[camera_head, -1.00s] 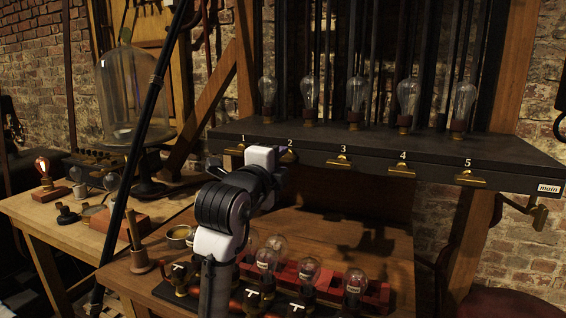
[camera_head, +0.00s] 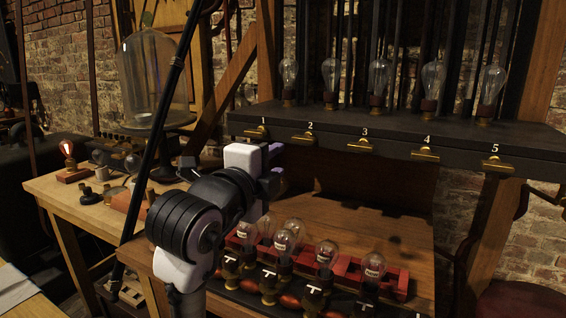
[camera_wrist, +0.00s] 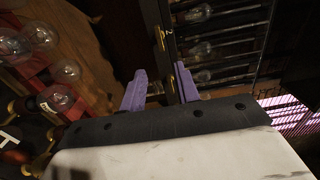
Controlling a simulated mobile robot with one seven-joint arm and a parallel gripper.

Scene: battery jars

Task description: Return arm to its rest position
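My gripper (camera_head: 276,172) is at the end of my white and black arm, in front of the dark shelf's left part and above the workbench. In the wrist view its two purple fingers (camera_wrist: 161,86) stand apart with nothing held between them. The arm is folded over the front left of the bench, clear of the bulbs in the head view. Part of the gripper is hidden behind my own arm in the head view.
Several glass bulbs (camera_head: 327,254) stand in a red rack (camera_head: 402,282) on the bench. A dark shelf (camera_head: 390,135) with brass hooks numbered 1 to 5 carries more bulbs. The bench's right part is bare.

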